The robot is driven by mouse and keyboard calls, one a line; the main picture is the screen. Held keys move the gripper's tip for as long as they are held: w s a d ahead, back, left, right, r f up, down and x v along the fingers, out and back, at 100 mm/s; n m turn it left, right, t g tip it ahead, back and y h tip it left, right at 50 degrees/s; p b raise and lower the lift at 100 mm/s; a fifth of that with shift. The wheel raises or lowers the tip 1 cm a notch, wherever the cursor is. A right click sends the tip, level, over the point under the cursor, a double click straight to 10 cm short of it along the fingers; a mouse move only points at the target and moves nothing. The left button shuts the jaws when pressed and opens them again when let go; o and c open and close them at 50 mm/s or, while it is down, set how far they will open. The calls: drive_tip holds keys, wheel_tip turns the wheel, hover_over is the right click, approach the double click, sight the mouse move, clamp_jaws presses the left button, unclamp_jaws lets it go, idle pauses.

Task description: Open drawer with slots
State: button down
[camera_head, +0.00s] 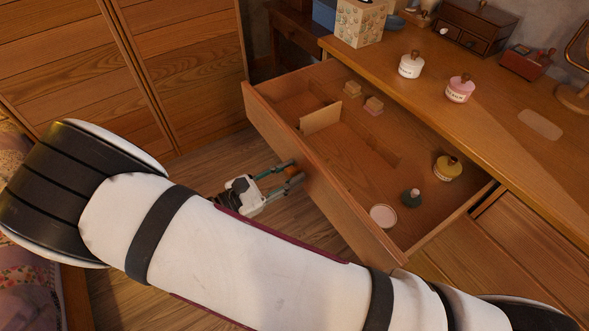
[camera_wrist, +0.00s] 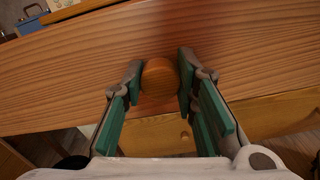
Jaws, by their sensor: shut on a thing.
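The wooden drawer (camera_head: 318,190) is pulled well out of the dresser. My gripper (camera_head: 284,174) is at the drawer's front face. In the wrist view, my gripper (camera_wrist: 160,82) has its green-padded fingers on both sides of the round wooden knob (camera_wrist: 160,80), shut on it.
The dresser top (camera_head: 440,90) holds a white jar (camera_head: 411,65), a pink jar (camera_head: 460,89), a patterned box (camera_head: 360,22) and small chests. A slatted wooden cabinet (camera_head: 190,70) stands at the left. Bare wood floor (camera_head: 205,165) lies between it and the drawer.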

drive_tip(key=c, duration=1.2)
unclamp_jaws()
drive_tip(key=shift+c, duration=0.2)
drive_tip(key=v, duration=1.2)
drive_tip(key=shift+w, duration=0.1)
